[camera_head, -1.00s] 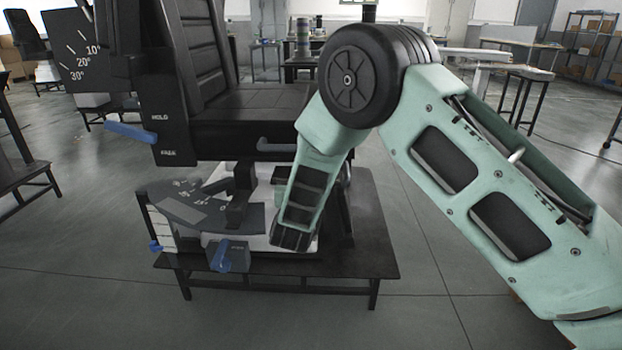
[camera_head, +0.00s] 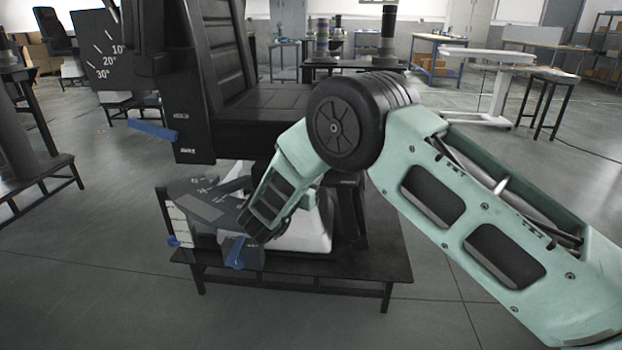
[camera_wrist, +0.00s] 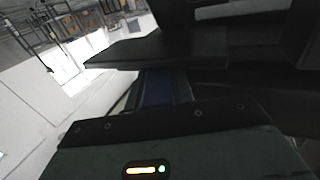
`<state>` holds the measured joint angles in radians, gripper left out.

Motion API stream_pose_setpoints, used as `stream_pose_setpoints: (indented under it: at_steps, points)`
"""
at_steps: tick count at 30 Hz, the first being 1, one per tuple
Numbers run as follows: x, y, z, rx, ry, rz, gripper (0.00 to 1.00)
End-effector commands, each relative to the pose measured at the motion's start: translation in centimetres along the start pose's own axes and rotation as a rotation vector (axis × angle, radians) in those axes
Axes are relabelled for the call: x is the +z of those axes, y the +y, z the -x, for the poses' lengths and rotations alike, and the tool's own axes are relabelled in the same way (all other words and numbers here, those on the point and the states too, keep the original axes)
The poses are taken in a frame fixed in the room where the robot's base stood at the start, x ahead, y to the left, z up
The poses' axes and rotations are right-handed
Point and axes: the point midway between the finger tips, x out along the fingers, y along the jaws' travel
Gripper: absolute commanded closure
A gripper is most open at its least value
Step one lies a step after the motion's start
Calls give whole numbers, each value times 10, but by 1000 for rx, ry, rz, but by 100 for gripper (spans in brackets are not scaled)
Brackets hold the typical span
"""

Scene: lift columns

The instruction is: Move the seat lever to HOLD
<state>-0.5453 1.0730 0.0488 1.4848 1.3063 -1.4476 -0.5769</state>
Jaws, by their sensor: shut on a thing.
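The black seat (camera_head: 250,115) has a side plate (camera_head: 190,135) with HOLD at the top and a second word, perhaps FREE, lower down. A blue lever (camera_head: 152,130) sticks out left from this plate, between the two words. Another blue lever (camera_head: 237,252) is low on the stand, beside my wrist link. In the wrist view my gripper (camera_wrist: 155,88) is shut on a blue bar (camera_wrist: 154,90), below a dark slab.
A grey dial plate (camera_head: 200,205) and a white scale with a blue pointer (camera_head: 173,241) are under the seat, close to my arm. A black low table (camera_head: 375,265) carries the stand. An angle plate (camera_head: 103,50) is at upper left.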

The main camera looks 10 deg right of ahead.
Motion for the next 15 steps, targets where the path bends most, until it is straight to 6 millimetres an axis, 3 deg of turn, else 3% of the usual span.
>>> stream_pose_setpoints:
  at_steps: [4,5,6,15]
  points:
    - [-2,-1,0,0,2,-5,100]
    - [-2,-1,0,0,2,-5,68]
    - [-2,-1,0,0,2,-5,57]
    - [-1,0,0,-1,1,-3,55]
